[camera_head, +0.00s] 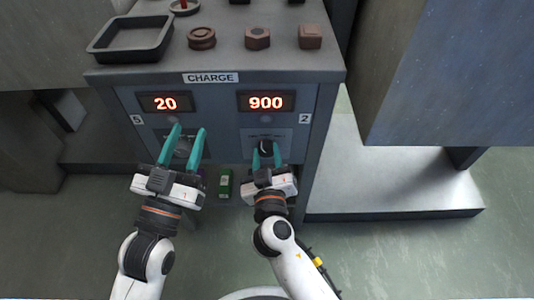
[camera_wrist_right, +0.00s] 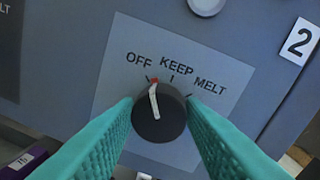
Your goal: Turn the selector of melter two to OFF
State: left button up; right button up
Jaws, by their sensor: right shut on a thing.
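The selector of melter two (camera_wrist_right: 160,125) is a round black knob with a white pointer, on a grey plate marked OFF, KEEP and MELT. Its pointer points up, close to the OFF tick and left of the KEEP tick. My right gripper (camera_head: 266,155) is shut on this knob, a teal finger on each side; the fingers also show in the right wrist view (camera_wrist_right: 160,130). The display above it (camera_head: 266,102) reads 900. My left gripper (camera_head: 189,130) is open in front of the left melter's selector (camera_head: 183,148), its fingers apart; whether they touch it I cannot tell.
The left display (camera_head: 166,103) reads 20, with a 5 label beside it. A CHARGE label (camera_head: 210,78) marks the top edge. On top stand a dark tray (camera_head: 130,55) and several brown metal parts (camera_head: 257,38). A green object (camera_head: 225,183) is between the arms, lower down.

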pick_arm(q)
jog(key=shift+w+a+f+g+y+p, duration=0.1)
jog(key=shift+f+g+y+p, duration=0.05)
jog(key=shift+f+g, duration=0.5)
jog(key=shift+w+a+f+g+y+p, duration=0.15)
jog(key=shift+f+g, duration=0.3)
jog(key=shift+f, duration=0.25)
pick_arm(e)
jog(key=shift+n, duration=1.3)
pick_arm(q)
jog(key=shift+d, duration=0.1)
pick_arm(e)
jog(key=o, duration=1)
pick_arm(q)
jog(key=shift+s+d+r+t+b, duration=0.1)
jog(key=shift+s+r+t+b, duration=0.1)
jog(key=shift+r+t, duration=0.35)
jog(key=shift+s+d+r+t+b, duration=0.1)
jog(key=shift+r+t+b, duration=0.05)
jog(key=shift+r+t, duration=0.4)
pick_arm(e)
jog(key=s, duration=1.2)
jog(key=shift+d+r, duration=0.25)
jog(key=shift+r, duration=0.05)
